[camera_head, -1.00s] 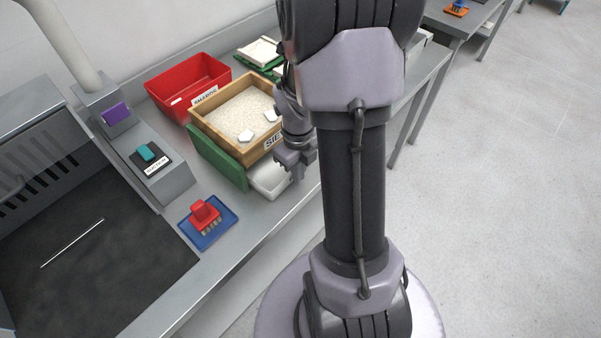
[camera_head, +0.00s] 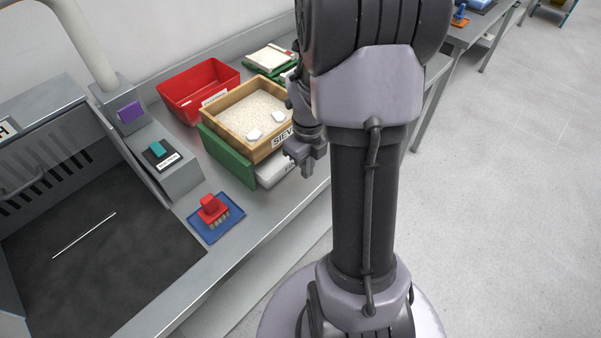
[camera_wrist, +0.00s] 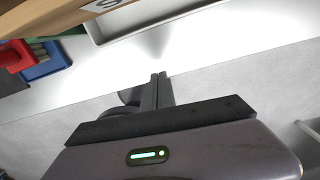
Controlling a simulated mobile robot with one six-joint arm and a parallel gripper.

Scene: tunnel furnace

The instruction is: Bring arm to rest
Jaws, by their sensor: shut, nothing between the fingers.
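My gripper (camera_head: 307,168) hangs at the front edge of the grey bench (camera_head: 262,218), just right of the wooden sieve box, in the head view. In the wrist view its two fingers (camera_wrist: 158,80) are together with nothing between them. They point toward the bench's bare front strip. My large dark arm column stands in the middle of the head view and hides part of the bench behind it.
The wooden sieve box (camera_head: 232,146) holds pale grains and two white pieces. A white tray (camera_head: 268,177) lies partly under it. A green board (camera_head: 226,158), red bin (camera_head: 170,92), and red brush (camera_head: 213,209) on a blue mat (camera_head: 203,232) are nearby. Floor is clear at right.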

